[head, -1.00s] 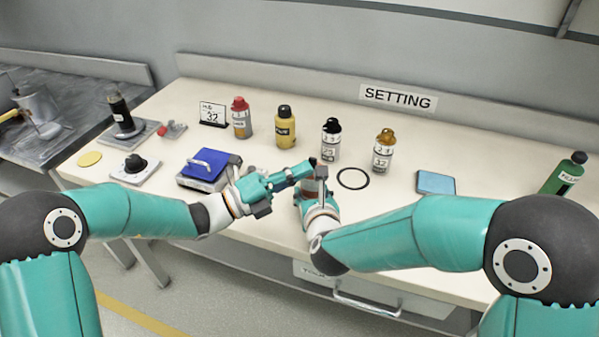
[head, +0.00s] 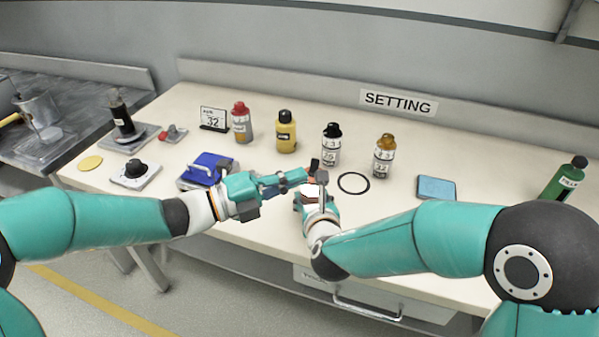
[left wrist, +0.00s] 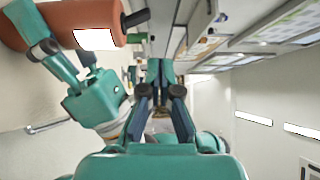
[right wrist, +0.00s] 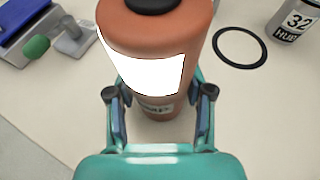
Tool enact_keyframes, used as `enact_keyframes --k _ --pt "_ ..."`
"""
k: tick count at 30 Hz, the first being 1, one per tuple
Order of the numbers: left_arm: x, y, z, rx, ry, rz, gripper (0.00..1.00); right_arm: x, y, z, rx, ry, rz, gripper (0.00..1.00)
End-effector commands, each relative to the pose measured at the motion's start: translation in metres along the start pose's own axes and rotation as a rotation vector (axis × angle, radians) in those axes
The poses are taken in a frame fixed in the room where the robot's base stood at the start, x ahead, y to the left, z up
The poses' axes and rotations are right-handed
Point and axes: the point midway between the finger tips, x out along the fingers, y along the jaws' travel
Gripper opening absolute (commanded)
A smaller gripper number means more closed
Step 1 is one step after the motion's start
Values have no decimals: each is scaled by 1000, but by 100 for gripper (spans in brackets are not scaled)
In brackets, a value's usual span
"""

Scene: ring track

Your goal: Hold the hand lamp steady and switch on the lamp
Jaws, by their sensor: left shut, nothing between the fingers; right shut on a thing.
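The hand lamp (right wrist: 150,30) is an orange-brown cylinder with a black top and a bright white panel; the panel looks lit. My right gripper (right wrist: 158,100) is shut around its lower body and holds it upright at the table's front. In the head view the lamp's white panel (head: 314,194) shows between the right gripper's fingers (head: 318,197). My left gripper (head: 303,175) is shut and empty, its tips close beside the lamp's top. In the left wrist view the lamp (left wrist: 70,22) lies to the left of the left gripper's closed fingers (left wrist: 160,68). Contact cannot be told.
Behind the grippers stand several bottles, among them a yellow one (head: 286,132) and a white-labelled one (head: 331,146). A black ring (head: 354,183) lies right of the lamp. A blue-topped box (head: 208,168) stands left. A blue pad (head: 436,188) and green bottle (head: 565,178) are farther right.

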Motion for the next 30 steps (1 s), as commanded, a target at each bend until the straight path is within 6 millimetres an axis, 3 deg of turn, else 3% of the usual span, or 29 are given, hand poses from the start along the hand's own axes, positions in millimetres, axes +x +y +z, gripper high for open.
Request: enact_keyframes --k 6,13,18,29,30 --pt "-49 -16 6 2 -7 0 0 0 0 0 0 0 0 9" --pt "-83 -27 7 0 -5 0 0 0 0 0 0 0 0 9" --pt "-92 -30 7 0 -3 0 0 0 0 0 0 0 0 9" --pt "-92 -30 7 0 -2 0 0 0 0 0 0 0 0 9" --pt "-92 -30 7 0 -2 0 0 0 0 0 0 0 0 53"
